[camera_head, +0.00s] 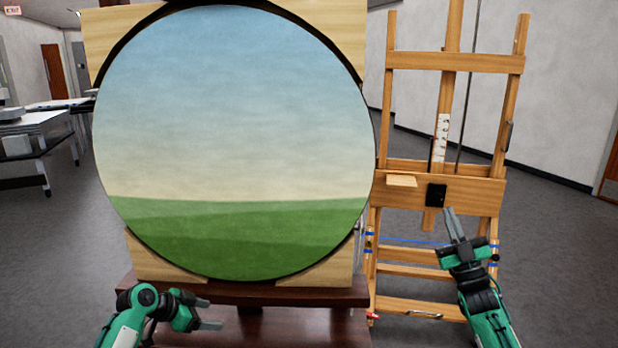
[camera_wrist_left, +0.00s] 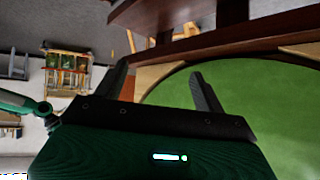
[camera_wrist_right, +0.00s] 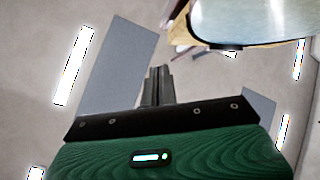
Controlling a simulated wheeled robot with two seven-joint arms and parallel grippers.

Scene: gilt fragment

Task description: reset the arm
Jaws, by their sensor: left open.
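My left gripper (camera_head: 208,314) is low in front of the dark wooden stand, below the round painting. It is open and empty, with its two fingers apart in the left wrist view (camera_wrist_left: 160,72). My right gripper (camera_head: 450,212) is raised at the right, pointing up in front of the wooden easel. Its fingers are together with nothing between them in the right wrist view (camera_wrist_right: 158,72).
The round landscape painting (camera_head: 235,120) stands on a light wood panel (camera_head: 155,262) over the dark stand (camera_head: 290,292). The wooden easel (camera_head: 487,190) is at the right. Work tables (camera_head: 40,125) are far left. Grey floor is open at the far right.

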